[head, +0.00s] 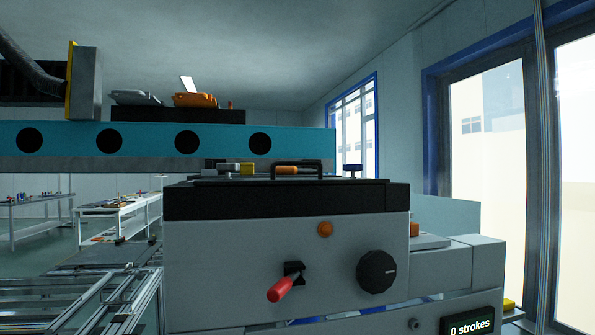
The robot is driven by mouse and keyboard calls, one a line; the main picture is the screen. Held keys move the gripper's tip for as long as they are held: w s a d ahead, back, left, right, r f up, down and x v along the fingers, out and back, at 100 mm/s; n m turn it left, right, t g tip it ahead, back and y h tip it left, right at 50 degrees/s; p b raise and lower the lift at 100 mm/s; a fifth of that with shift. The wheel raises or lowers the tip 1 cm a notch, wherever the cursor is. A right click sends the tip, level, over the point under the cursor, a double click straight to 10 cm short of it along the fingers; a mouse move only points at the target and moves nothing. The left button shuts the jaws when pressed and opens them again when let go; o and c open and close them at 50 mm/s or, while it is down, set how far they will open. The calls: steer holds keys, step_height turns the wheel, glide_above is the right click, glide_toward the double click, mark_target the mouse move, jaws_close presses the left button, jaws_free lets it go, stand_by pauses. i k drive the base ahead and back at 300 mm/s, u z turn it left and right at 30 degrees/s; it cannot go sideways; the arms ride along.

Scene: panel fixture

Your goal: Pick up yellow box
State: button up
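A small yellow block (246,169) sits on top of the grey panel fixture, among small grey and orange parts, left of a black handle. A second yellow piece (509,304) shows partly at the lower right, behind the display. I cannot tell which of the two is the yellow box. My gripper is not seen in the head view, so its place relative to them does not show.
The grey fixture (240,250) fills the middle, with a red lever (280,289), a black knob (377,271) and a "0 strokes" display (467,325). A teal beam (225,140) crosses the upper left. Tables (120,211) stand behind at left; windows are at right.

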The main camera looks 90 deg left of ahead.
mark_target(247, 169)
steer(key=i, duration=0.85)
steer(key=u, duration=3.55)
